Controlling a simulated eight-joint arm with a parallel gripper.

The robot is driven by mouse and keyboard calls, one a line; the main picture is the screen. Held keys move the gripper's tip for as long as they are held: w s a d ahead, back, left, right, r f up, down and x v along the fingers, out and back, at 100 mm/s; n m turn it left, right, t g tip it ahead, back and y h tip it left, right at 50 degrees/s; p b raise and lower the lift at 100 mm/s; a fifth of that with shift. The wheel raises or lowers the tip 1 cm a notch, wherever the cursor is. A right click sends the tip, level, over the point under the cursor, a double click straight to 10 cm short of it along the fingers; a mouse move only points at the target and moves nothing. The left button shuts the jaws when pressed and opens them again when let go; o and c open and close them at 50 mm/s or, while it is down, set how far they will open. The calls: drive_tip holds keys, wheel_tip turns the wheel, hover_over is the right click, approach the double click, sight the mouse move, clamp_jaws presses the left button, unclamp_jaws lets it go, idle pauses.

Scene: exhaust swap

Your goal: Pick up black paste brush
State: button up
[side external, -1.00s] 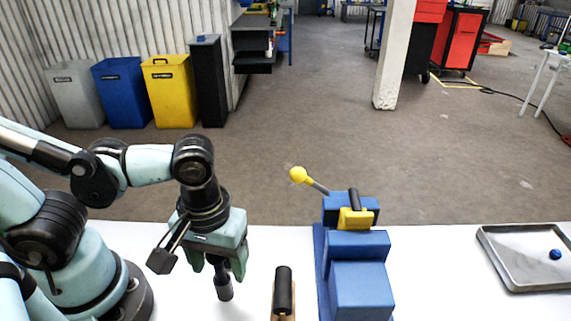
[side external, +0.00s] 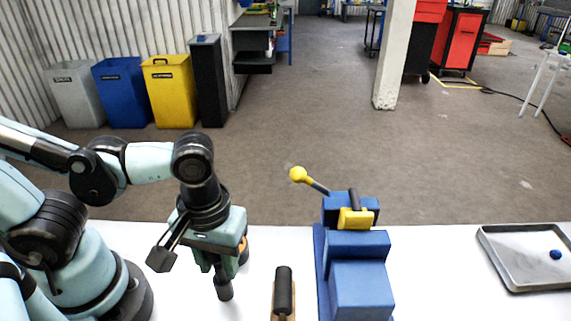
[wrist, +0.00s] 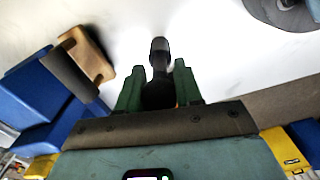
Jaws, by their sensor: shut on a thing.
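My gripper (side external: 222,268) points down over the white table at the left. In the wrist view, its green fingers (wrist: 158,85) are shut around a black, rod-like thing, which I take for the black paste brush (wrist: 160,55). Its dark end (side external: 223,289) shows below the fingers in the side view. I cannot tell whether that end touches the table.
A black cylinder on a wooden block (side external: 283,290) stands right of my gripper. Beyond it is a blue fixture (side external: 362,285) with a yellow-knobbed lever (side external: 299,174). A grey metal tray (side external: 500,268) holding a small blue thing lies far right. The table between fixture and tray is clear.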

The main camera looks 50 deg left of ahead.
drive_tip(key=shift+r, duration=4.9)
drive_tip(key=w+a, duration=0.6)
drive_tip(key=shift+f, duration=2.8)
drive_tip(key=shift+f, duration=0.65)
drive_tip(key=shift+r, duration=0.1)
wheel_tip(320, 180, up, 7)
